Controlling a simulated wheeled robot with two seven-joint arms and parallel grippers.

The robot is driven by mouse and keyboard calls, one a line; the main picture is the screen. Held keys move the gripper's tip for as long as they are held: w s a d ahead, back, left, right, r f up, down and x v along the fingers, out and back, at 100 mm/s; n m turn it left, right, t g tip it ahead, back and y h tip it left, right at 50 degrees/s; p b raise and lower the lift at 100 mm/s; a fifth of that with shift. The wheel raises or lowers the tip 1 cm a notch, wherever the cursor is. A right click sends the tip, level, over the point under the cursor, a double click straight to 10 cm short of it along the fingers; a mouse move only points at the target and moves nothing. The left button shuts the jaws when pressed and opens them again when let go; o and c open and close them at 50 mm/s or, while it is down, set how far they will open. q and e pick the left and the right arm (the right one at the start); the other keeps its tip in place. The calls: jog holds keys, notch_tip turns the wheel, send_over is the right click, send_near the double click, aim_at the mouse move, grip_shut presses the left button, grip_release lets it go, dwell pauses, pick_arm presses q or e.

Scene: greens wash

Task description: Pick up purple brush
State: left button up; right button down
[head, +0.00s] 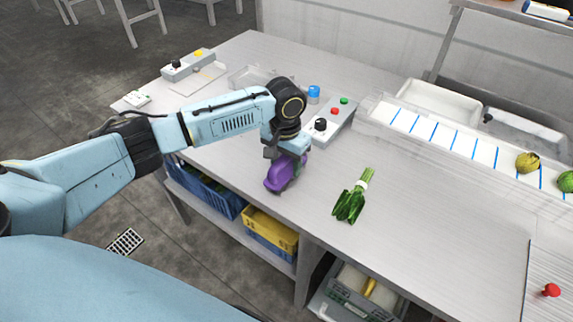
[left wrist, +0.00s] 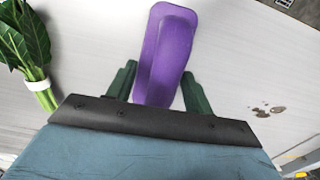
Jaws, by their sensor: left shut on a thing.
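The purple brush (head: 281,174) is at the front edge of the grey worktable, under my left gripper (head: 286,152). In the left wrist view the brush (left wrist: 167,50) stands between the two dark green fingers of the left gripper (left wrist: 156,88). The gripper is shut on it. The lower part of the brush is hidden by the gripper in the wrist view. I cannot tell whether the brush touches the table. My right gripper is not in view.
A bundle of leafy greens (head: 351,201) with a white band lies to the right of the brush. A grey control box (head: 330,124) and a blue cap-like thing (head: 313,94) stand behind. A white belt (head: 448,142) runs at the back right.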

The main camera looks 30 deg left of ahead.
pick_arm(q)
notch_tip(320, 180, up, 10)
jog(key=shift+p, duration=0.55)
